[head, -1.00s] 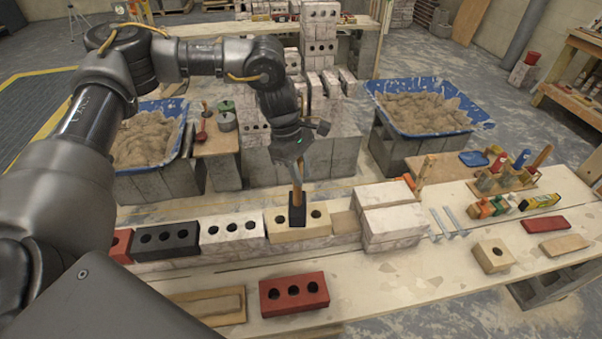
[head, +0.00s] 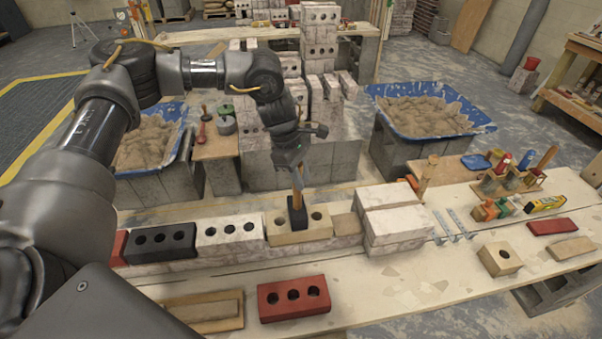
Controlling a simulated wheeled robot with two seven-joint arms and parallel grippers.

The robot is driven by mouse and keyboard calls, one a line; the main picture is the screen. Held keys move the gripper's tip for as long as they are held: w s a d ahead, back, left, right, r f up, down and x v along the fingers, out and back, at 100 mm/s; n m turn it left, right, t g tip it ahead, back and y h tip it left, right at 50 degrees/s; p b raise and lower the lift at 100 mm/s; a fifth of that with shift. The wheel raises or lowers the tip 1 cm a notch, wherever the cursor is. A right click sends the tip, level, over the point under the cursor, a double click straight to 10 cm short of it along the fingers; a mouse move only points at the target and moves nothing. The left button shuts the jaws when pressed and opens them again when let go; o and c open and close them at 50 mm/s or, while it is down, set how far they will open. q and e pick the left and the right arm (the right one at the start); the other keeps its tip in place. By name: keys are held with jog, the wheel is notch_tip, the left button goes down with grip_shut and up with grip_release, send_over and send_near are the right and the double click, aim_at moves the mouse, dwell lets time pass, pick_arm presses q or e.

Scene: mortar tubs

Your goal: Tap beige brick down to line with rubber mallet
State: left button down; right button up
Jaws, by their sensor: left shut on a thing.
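The beige brick (head: 283,237) with round holes lies on the low brick course, between a white holed brick (head: 230,242) on its left and a stack of white bricks (head: 393,222) on its right. My left gripper (head: 294,164) is shut on the wooden handle of the rubber mallet (head: 298,216). The mallet is upright, with its black head down at the top of the beige brick, covering part of it. I cannot tell whether the head touches the brick. My right gripper is not in view.
A black holed brick (head: 160,244) continues the row leftward. A red holed brick (head: 293,298) and a wooden float (head: 201,310) lie on the bench in front. Blue mortar tubs (head: 432,137) stand behind. A small beige block (head: 499,260) lies right.

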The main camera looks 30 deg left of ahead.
aim_at(301, 163)
pick_arm(q)
notch_tip(301, 163, up, 4)
jog(key=shift+w+r+p, duration=0.1)
jog(key=shift+p, duration=1.05)
